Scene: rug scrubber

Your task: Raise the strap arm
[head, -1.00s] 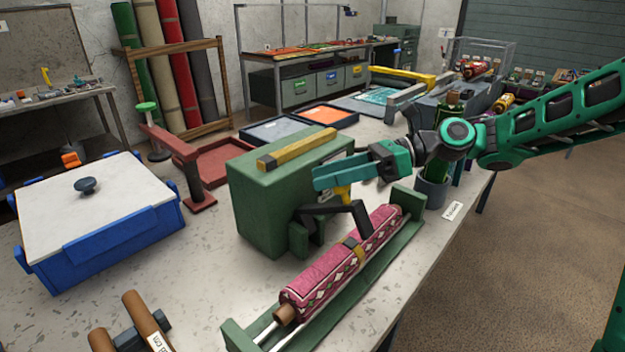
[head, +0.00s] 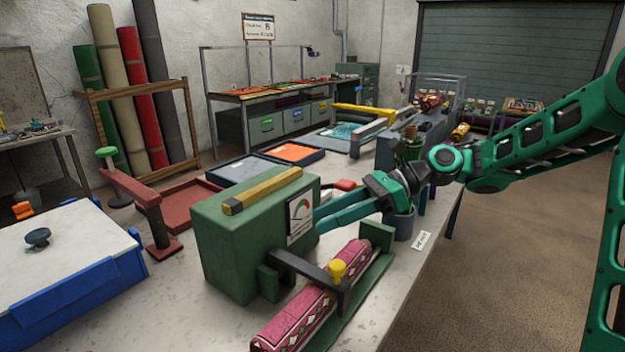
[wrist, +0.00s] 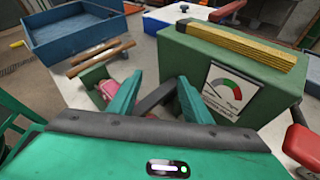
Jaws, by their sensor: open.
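The strap arm (head: 303,268) is a black bar running from the side of a green box (head: 225,245). A yellow knob (head: 337,269) stands near its outer end. The arm reaches over a pink patterned rug roll (head: 298,316) lying in a green cradle (head: 378,236). My gripper (head: 318,222) is open and empty, above and behind the knob, beside the box's gauge face. In the wrist view, the two green fingers (wrist: 156,100) stand apart, with part of the black arm (wrist: 155,98) showing between them. The knob is not visible there.
The green box carries a gauge (head: 300,217) and a yellow-topped bar (head: 262,190). A red handle (head: 345,184) shows behind my fingers. A blue box with a pale lid (head: 75,290) stands at left. A grey-blue cup (head: 400,226) stands right of my gripper.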

